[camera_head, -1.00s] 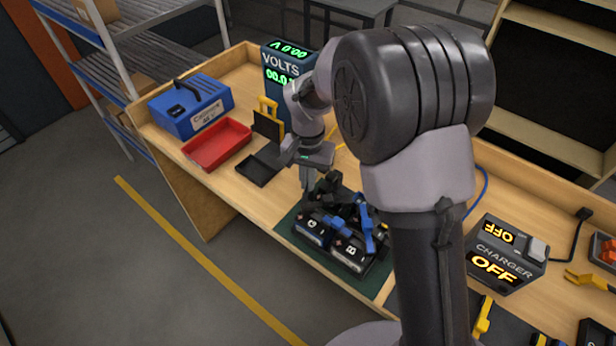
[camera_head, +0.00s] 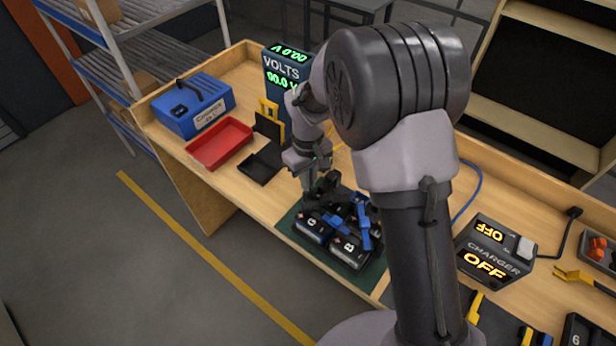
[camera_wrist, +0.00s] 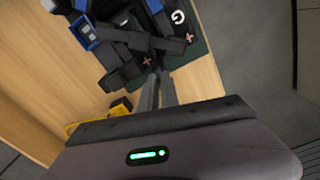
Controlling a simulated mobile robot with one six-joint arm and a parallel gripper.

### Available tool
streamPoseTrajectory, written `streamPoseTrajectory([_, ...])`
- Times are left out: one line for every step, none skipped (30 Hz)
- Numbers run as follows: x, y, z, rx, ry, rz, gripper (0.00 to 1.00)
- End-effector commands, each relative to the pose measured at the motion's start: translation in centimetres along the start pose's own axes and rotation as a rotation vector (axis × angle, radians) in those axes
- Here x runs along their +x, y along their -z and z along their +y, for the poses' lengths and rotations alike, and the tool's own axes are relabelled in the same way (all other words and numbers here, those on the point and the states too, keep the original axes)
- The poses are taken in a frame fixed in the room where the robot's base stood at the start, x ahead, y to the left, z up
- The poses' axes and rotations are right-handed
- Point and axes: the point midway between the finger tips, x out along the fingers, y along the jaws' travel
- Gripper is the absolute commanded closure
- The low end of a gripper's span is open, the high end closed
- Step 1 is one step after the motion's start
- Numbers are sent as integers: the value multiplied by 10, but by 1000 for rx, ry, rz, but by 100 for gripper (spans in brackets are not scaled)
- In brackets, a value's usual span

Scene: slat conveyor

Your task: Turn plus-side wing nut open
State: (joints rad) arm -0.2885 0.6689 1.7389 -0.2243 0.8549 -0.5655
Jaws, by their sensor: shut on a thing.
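My gripper (camera_head: 310,184) reaches down to the far left end of the battery group on the green mat (camera_head: 287,224). In the wrist view its two fingers (camera_wrist: 157,80) are close together at the dark clamp parts beside a red plus mark. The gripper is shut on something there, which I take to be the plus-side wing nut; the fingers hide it. Battery G (camera_head: 312,229) and battery B (camera_head: 347,250) stand side by side on the mat. Battery G also shows in the wrist view (camera_wrist: 180,20). Blue and black clamp parts (camera_head: 364,232) lie across their tops.
A red tray (camera_head: 219,146), a blue case (camera_head: 193,105) and a volt meter (camera_head: 284,80) stand at the bench's left end. A charger (camera_head: 497,249) reading OFF stands to the right. An open black box (camera_head: 262,165) lies near my gripper.

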Motion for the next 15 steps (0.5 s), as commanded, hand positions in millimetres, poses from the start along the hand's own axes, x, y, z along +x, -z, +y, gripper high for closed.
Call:
streamPoseTrajectory([-2, 1, 0, -32, -1, 2, 100])
streamPoseTrajectory([-2, 1, 0, -55, -1, 2, 100])
streamPoseTrajectory([-2, 1, 0, -82, -1, 2, 100])
streamPoseTrajectory([-2, 1, 0, -101, -1, 2, 100])
streamPoseTrajectory([-2, 1, 0, -121, -1, 2, 100])
streamPoseTrajectory([-2, 1, 0, -145, -1, 2, 100])
streamPoseTrajectory([-2, 1, 0, -160, -1, 2, 100])
streamPoseTrajectory([-2, 1, 0, -176, -1, 2, 100])
streamPoseTrajectory([-2, 1, 0, -194, -1, 2, 100])
streamPoseTrajectory([-2, 1, 0, -208, -1, 2, 100])
streamPoseTrajectory([-1, 1, 0, -220, -1, 1, 100])
streamPoseTrajectory([-1, 1, 0, -234, -1, 1, 100])
streamPoseTrajectory([-1, 1, 0, -244, 0, 1, 100])
streamPoseTrajectory([-1, 1, 0, -252, 0, 1, 100])
streamPoseTrajectory([-1, 1, 0, -262, -1, 2, 100])
